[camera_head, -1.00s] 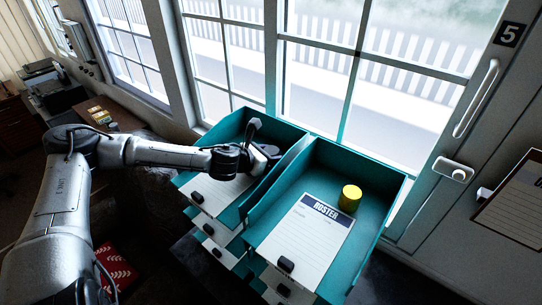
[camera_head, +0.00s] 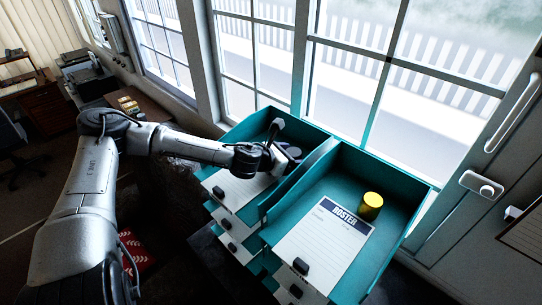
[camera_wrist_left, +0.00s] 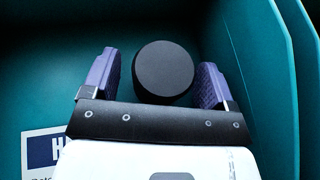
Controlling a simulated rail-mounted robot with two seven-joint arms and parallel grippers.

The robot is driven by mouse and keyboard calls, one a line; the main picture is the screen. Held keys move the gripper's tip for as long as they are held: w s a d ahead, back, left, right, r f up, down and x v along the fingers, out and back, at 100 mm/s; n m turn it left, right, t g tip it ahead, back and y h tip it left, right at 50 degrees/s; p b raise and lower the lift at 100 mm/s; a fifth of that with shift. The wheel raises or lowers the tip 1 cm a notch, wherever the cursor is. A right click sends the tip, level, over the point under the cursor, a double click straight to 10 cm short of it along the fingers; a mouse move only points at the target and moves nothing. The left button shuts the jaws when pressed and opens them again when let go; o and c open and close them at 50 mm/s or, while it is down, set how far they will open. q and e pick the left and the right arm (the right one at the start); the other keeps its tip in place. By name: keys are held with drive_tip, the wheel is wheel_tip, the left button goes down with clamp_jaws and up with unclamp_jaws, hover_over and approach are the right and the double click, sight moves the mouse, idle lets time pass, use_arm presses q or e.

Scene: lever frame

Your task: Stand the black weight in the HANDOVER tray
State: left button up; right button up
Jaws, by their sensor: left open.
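The black weight (camera_wrist_left: 164,72) shows in the left wrist view as a dark round disc, seen end-on, inside a teal tray. The tray's paper label (camera_wrist_left: 45,152) shows an "H" at its start; the rest is covered by my gripper. My left gripper (camera_wrist_left: 158,65) is open, with a purple-padded finger on each side of the weight and a visible gap at each. In the head view my left gripper (camera_head: 280,155) reaches into the left teal tray (camera_head: 238,135), hiding much of its paper and the weight. My right gripper is not in view.
The ROSTER tray (camera_head: 400,197) is beside it on the right, holding a yellow weight (camera_head: 370,206) and a sheet headed ROSTER (camera_head: 322,240). A teal divider wall (camera_head: 300,178) separates the trays. Windows stand close behind, and a door with a handle (camera_head: 481,186) is at right.

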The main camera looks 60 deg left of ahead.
use_arm(q)
drive_tip(key=shift+r+p+v, duration=0.2)
drive_tip(key=shift+p+v, duration=0.8)
drive_tip(key=shift+p, duration=0.35)
drive_tip(key=shift+s+d, duration=0.15)
drive_tip(key=shift+v, duration=0.9)
drive_tip(key=v, duration=0.5)
drive_tip(key=shift+s, duration=0.1)
drive_tip(key=shift+v, duration=1.05)
